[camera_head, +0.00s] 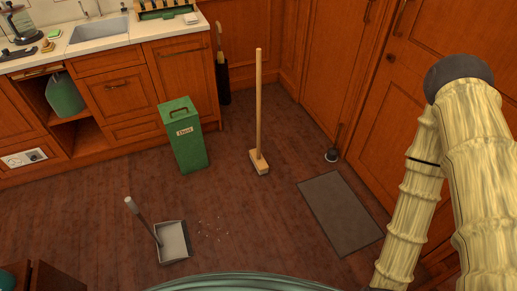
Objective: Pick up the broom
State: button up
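The broom (259,108) stands upright on the dark wood floor near the middle of the view. It has a long pale wooden handle and a small block-shaped head with a light underside resting on the floor. Nothing touches or covers it. My arm rises at the right side, bends at a dark elbow, and runs down out of the bottom edge. My gripper is out of view, so its fingers cannot be seen.
A green lidded bin (188,142) stands left of the broom, before the counter (110,42). A dustpan (173,241) with an upright handle sits at lower left near scattered crumbs (212,228). A grey mat (340,213) and small dark brush (332,154) lie right.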

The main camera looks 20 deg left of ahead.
aim_at(261, 164)
jog(key=i, duration=1.05)
jog(key=u, duration=1.65)
